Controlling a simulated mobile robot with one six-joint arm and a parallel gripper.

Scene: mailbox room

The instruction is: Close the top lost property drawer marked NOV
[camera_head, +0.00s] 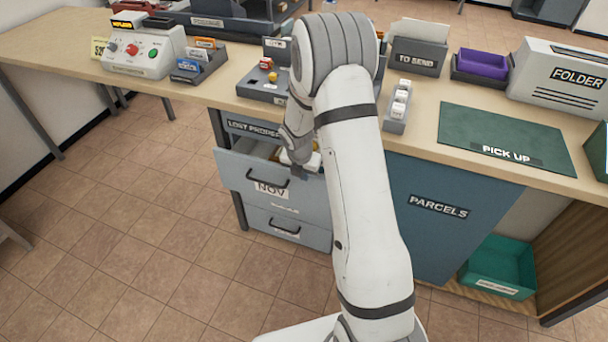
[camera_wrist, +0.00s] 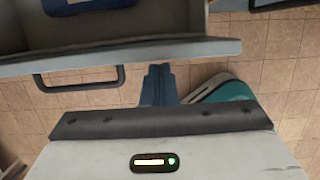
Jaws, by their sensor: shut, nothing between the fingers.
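The top lost property drawer marked NOV (camera_head: 255,186) is pulled out from the blue-grey cabinet under the counter. Its dark loop handle (camera_head: 268,178) is on the front. My arm covers the drawer's right part in the head view. In the wrist view the drawer's front edge (camera_wrist: 200,50) runs across the top, with its inside beyond and the handle (camera_wrist: 80,84) at left. My gripper (camera_wrist: 158,72) is shut and empty, its fingertips close to the drawer front, to the right of the handle. I cannot tell whether they touch it.
A lower drawer (camera_head: 287,230) below looks shut. The PARCELS panel (camera_head: 440,208) stands right of the drawers. The counter (camera_head: 215,88) above holds a control box, trays and a green PICK UP mat (camera_head: 500,135). Tiled floor (camera_head: 150,215) lies clear at left.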

